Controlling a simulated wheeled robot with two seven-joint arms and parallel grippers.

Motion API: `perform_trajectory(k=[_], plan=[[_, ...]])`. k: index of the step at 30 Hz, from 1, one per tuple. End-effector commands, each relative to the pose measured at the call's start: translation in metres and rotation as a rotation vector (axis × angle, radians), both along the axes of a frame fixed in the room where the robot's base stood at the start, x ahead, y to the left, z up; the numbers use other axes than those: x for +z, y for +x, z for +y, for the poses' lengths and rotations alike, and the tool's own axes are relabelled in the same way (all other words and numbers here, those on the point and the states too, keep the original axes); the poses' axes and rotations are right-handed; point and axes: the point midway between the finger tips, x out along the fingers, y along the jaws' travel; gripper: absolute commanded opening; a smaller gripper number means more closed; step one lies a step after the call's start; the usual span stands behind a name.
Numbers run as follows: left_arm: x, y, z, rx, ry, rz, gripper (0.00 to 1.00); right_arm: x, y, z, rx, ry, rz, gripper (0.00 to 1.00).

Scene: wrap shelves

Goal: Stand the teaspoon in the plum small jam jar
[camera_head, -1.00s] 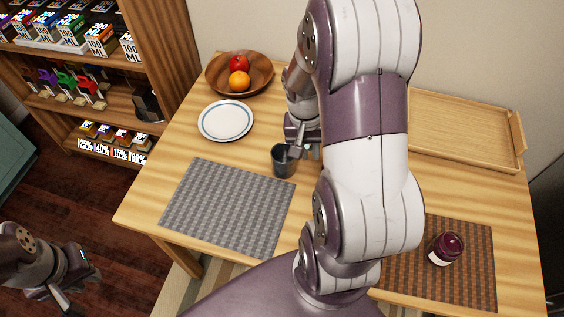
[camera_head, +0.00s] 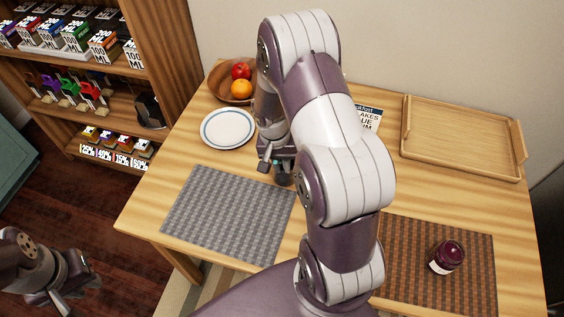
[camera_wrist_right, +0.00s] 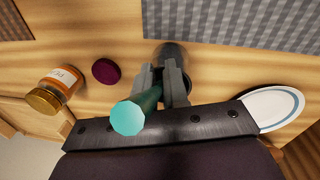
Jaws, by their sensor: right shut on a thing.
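A dark grey cup (camera_head: 284,180) stands near the grey mat's corner, mostly hidden by my right gripper (camera_head: 277,168). In the right wrist view my right gripper (camera_wrist_right: 163,88) is shut on a teal-ended handle (camera_wrist_right: 128,118), apparently the teaspoon's. The cup (camera_wrist_right: 172,54) is just beyond the fingers; whether the spoon's lower end is inside it is hidden. My left gripper (camera_head: 72,284) hangs empty over the floor at lower left, its fingers apart.
A plate (camera_head: 228,128), fruit bowl (camera_head: 228,92) and wooden tray (camera_head: 462,170) stand toward the back. In the wrist view, a gold-lidded jar (camera_wrist_right: 60,82) and a plum-coloured disc (camera_wrist_right: 106,71) are on the table. The grey mat (camera_head: 228,215) is bare.

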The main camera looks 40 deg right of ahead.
Motion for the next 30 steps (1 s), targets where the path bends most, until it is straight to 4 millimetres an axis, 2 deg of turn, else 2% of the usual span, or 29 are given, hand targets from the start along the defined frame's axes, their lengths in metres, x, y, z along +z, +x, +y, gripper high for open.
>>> perform_trajectory(k=[10,11,13,22,25,26,30], plan=[[-0.007,0.000,0.000,0.000,0.000,0.000,0.25,-0.009,0.000,0.000,0.000,0.000,0.000,0.00],[-0.006,0.000,0.000,0.000,0.000,0.000,0.25,-0.009,0.000,0.000,0.000,0.000,0.000,0.18],[-0.006,0.000,0.000,0.000,0.000,0.000,0.25,-0.009,0.000,0.000,0.000,0.000,0.000,0.40],[-0.004,0.000,0.000,0.000,0.000,0.000,0.25,-0.006,0.000,0.000,0.000,0.000,0.000,0.40],[0.010,0.000,0.000,0.000,0.000,0.000,0.25,0.011,0.000,0.000,0.000,-0.001,-0.001,0.40],[0.005,0.000,0.000,0.000,0.000,-0.001,0.25,0.013,0.001,0.000,0.000,-0.001,-0.003,0.40],[0.001,0.000,0.000,0.000,0.000,0.000,0.25,0.049,0.005,0.004,0.002,-0.002,-0.006,0.40]])
